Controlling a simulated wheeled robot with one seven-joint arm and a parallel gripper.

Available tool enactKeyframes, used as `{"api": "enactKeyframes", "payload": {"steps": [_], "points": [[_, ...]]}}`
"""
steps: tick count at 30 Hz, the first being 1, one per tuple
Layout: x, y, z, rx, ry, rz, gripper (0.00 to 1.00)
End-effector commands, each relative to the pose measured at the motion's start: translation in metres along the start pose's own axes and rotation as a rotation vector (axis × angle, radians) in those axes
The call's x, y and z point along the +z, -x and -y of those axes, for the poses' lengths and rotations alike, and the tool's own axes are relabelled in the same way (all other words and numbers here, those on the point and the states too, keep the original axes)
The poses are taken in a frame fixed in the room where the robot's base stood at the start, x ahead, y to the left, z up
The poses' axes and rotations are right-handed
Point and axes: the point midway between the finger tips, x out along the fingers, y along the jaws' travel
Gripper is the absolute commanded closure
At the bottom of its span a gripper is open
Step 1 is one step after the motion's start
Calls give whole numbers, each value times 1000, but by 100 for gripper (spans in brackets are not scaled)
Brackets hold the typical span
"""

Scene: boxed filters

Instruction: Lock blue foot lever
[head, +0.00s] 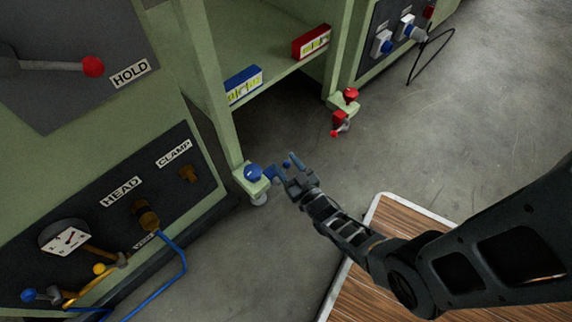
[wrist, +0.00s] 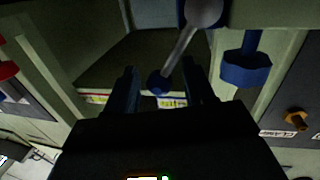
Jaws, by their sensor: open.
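The blue foot (head: 253,173) is at the bottom of the near leg of the green frame. Its round blue disc also shows in the wrist view (wrist: 246,72). The foot's lever is a grey rod (wrist: 182,45) with a blue ball (wrist: 158,83) at its end. In the head view the ball (head: 287,163) shows at the tip of my gripper (head: 288,172). In the wrist view my gripper (wrist: 160,76) is open, with one finger on each side of the ball. I cannot tell whether either finger touches it.
A red foot (head: 343,112) with its own lever stands under the far leg. A blue box (head: 243,85) and a red box (head: 311,42) lie on the shelf above. A panel with a blue hose (head: 181,262) is at the left.

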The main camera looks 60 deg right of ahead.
Motion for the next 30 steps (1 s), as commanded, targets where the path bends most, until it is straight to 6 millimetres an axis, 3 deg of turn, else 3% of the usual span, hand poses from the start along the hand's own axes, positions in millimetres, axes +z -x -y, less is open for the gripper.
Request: {"api": "enactKeyframes", "payload": {"steps": [10,27,30], "points": [[0,-6,0,0,0,0,47],[0,-5,0,1,0,1,100],[0,-5,0,1,0,1,100]]}}
